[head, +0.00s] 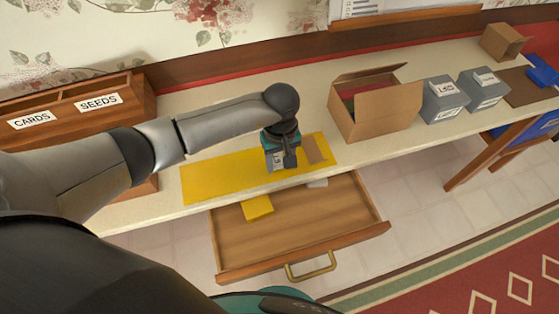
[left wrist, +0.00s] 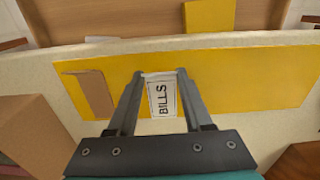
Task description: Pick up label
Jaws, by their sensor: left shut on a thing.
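The label (left wrist: 162,97) is a small white card that reads "BILLS". It shows between the fingers of my left gripper (left wrist: 163,90) in the left wrist view. The gripper is shut on it, over the yellow mat (head: 215,180) on the counter. In the head view my left gripper (head: 281,163) is above the right part of the mat, and a bit of the label (head: 278,160) shows beside the fingers. Whether the label still touches the mat, I cannot tell. My right gripper is not in view.
A brown card (head: 316,150) lies on the mat's right end. An open drawer (head: 290,240) below holds a yellow pad (head: 257,207) and a white item (head: 317,183). An open cardboard box (head: 388,110) and grey boxes (head: 443,100) stand right; a wooden organizer (head: 75,125) stands left.

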